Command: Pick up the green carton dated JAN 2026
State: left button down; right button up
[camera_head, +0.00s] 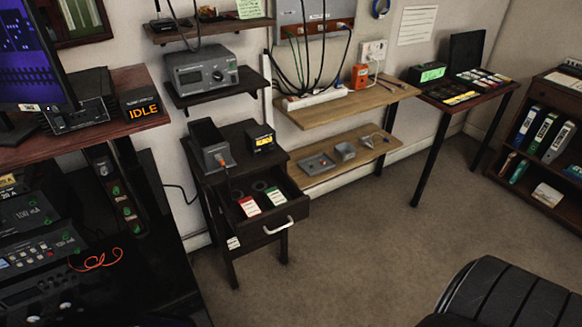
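A small green and white carton (275,196) lies in the open drawer (265,233) of the dark side table. A red and white carton (249,207) lies just to its left in the same drawer. The print on both cartons is too small to read, so I cannot tell their dates. Neither of my grippers is in view.
The drawer sticks out toward the room with a pale handle (278,226). A dark device (210,145) and a small yellow-lit display (260,139) stand on the table above it. A black ribbed shape (505,300) fills the lower right. The carpet between is clear.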

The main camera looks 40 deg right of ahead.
aim_at(273, 198)
jog(key=z, duration=1.05)
jog(key=i+l+u, duration=0.3)
jog(key=i+l, duration=0.15)
jog(key=i, duration=0.15)
